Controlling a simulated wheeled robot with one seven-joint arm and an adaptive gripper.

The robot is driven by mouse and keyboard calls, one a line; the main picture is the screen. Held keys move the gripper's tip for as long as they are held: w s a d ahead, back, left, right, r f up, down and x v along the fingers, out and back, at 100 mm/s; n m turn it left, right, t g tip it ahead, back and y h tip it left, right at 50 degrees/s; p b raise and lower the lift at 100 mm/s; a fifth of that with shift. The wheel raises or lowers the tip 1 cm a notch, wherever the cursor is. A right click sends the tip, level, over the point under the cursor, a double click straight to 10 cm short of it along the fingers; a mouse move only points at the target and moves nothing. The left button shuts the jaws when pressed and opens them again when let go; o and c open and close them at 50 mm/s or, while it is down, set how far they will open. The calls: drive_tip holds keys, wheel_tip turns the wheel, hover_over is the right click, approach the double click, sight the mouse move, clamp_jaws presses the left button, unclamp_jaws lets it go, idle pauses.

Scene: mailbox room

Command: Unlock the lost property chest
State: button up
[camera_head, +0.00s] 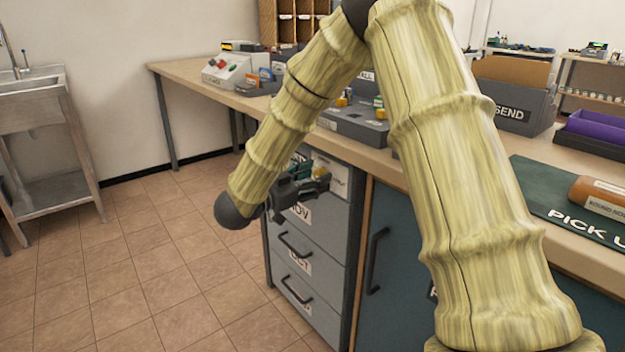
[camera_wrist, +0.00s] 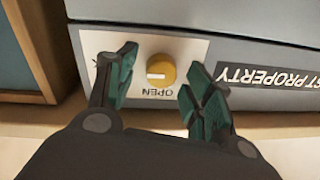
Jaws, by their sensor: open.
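The lost property chest appears as a grey drawer front at the top of the drawer unit, just under the counter. In the wrist view it shows upside down, with a black LOST PROPERTY label (camera_wrist: 270,78) and a white lock plate (camera_wrist: 195,52). A round yellow knob (camera_wrist: 161,71) sits on the plate, with a white mark lying sideways. OPEN is printed beside it; other lettering is partly hidden by a finger. My gripper (camera_wrist: 160,88) is open, its green-padded fingers on either side of the knob; I see no contact. In the head view my gripper (camera_head: 318,184) faces the white plate (camera_head: 337,172).
Labelled drawers with dark handles (camera_head: 296,290) lie below. A teal cupboard door (camera_head: 385,262) stands to the right. The wooden counter (camera_head: 185,72) overhangs above, holding a grey machine (camera_head: 229,70) and trays. A metal sink (camera_head: 40,100) is far left; the tiled floor between is clear.

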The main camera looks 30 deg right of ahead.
drive_tip(key=c, duration=1)
